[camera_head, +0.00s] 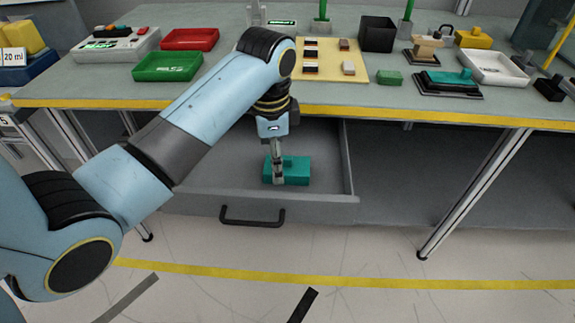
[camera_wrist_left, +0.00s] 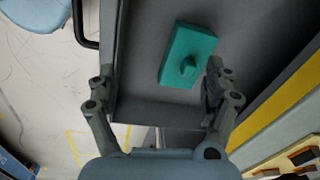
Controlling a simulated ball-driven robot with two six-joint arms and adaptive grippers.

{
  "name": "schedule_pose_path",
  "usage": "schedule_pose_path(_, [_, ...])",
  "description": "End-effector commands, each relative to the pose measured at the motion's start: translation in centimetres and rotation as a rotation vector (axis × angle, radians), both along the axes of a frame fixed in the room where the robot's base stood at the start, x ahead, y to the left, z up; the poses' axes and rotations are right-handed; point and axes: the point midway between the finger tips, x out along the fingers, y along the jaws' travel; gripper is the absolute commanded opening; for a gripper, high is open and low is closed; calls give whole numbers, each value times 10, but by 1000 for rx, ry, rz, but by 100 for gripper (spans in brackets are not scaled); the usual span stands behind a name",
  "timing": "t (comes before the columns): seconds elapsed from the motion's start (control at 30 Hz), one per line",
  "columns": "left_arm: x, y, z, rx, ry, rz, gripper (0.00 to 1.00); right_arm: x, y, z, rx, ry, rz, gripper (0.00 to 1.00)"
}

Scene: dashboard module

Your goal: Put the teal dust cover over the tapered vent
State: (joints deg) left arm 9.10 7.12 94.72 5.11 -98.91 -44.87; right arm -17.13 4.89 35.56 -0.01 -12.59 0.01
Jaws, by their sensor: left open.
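The teal dust cover (camera_head: 295,172) is a block with a small raised knob. It lies in the open drawer below the table. In the left wrist view the teal cover (camera_wrist_left: 196,45) is beyond the fingertips, nearer the right-hand finger. My left gripper (camera_head: 277,175) reaches down into the drawer at the cover's left part. Its fingers (camera_wrist_left: 157,78) are spread apart with nothing between them. Contact with the cover cannot be told. A tan tapered piece on a dark base (camera_head: 426,48), possibly the tapered vent, stands on the table. My right gripper is out of view.
The drawer (camera_head: 336,199) has raised walls and a black front handle (camera_head: 252,216). The table edge (camera_head: 400,112) overhangs its back. On the table are a green tray (camera_head: 167,67), a red tray (camera_head: 190,39), a black box (camera_head: 377,34) and a teal-topped dark block (camera_head: 447,84).

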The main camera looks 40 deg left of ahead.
Motion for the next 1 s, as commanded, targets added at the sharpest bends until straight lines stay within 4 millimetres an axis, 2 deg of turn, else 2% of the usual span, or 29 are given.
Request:
schedule_pose_path(0.03, [22, 2, 6, -4, 18, -57, 85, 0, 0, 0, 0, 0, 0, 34])
schedule_pose_path(0.1, [42, 3, 11, -13, 44, -133, 85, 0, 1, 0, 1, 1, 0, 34])
schedule_pose_path(0.23, [60, 4, 18, -25, 73, -216, 85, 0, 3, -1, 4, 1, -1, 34])
schedule_pose_path(0.33, [63, 4, 9, -29, 84, -236, 85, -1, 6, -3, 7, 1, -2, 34])
schedule_pose_path(0.53, [63, 4, -25, -29, 82, -236, 85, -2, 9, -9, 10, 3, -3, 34])
schedule_pose_path(0.77, [62, 6, -44, -28, 81, -235, 85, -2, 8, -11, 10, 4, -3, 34])
schedule_pose_path(1.0, [61, 12, -81, -28, 81, -235, 85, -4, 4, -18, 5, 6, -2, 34])
